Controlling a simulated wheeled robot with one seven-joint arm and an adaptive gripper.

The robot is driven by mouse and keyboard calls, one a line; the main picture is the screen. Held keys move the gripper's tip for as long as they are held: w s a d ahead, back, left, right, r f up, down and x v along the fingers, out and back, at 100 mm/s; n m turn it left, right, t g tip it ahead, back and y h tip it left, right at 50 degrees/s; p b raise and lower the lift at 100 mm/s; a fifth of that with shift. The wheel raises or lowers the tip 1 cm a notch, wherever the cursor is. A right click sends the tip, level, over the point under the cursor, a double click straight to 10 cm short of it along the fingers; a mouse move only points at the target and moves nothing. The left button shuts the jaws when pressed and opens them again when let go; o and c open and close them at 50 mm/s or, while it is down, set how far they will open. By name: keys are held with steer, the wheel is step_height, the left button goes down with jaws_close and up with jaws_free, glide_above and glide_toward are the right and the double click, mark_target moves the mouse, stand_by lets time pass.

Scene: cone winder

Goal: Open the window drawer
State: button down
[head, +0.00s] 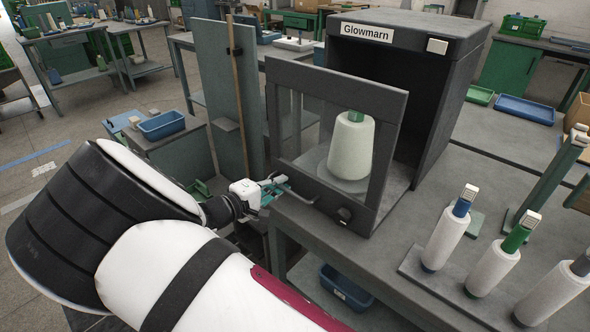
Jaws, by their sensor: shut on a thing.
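The window drawer's front (384,195) is a dark frame with a clear pane. It stands well forward of the dark cabinet (445,95) labelled Glowmarn, so the drawer is out of its housing. A pale yarn cone (351,150) with a green top stands upright on a round plate in the drawer, seen partly through the pane. A bar handle (303,198) sticks out at the lower left of the front. My gripper (280,185) is at this handle, shut on it; its fingertips are small and partly hard to make out.
Several wound bobbins (493,265) stand on a rack at the right of the grey table (440,215). A tall green panel (222,95) and a small cabinet with a blue bin (162,125) stand left of the drawer. A blue crate (346,290) sits below the table.

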steer(key=shift+f+v, duration=0.2)
steer(key=shift+v, duration=0.85)
steer(key=shift+f+v, duration=0.25)
steer(key=shift+v, duration=0.8)
steer(key=shift+s, duration=0.1)
steer(key=c, duration=2)
jaws_free()
steer(key=shift+o, duration=0.2)
steer(key=shift+a, duration=0.1)
steer(key=v, duration=1.2)
steer(key=shift+f, duration=0.1)
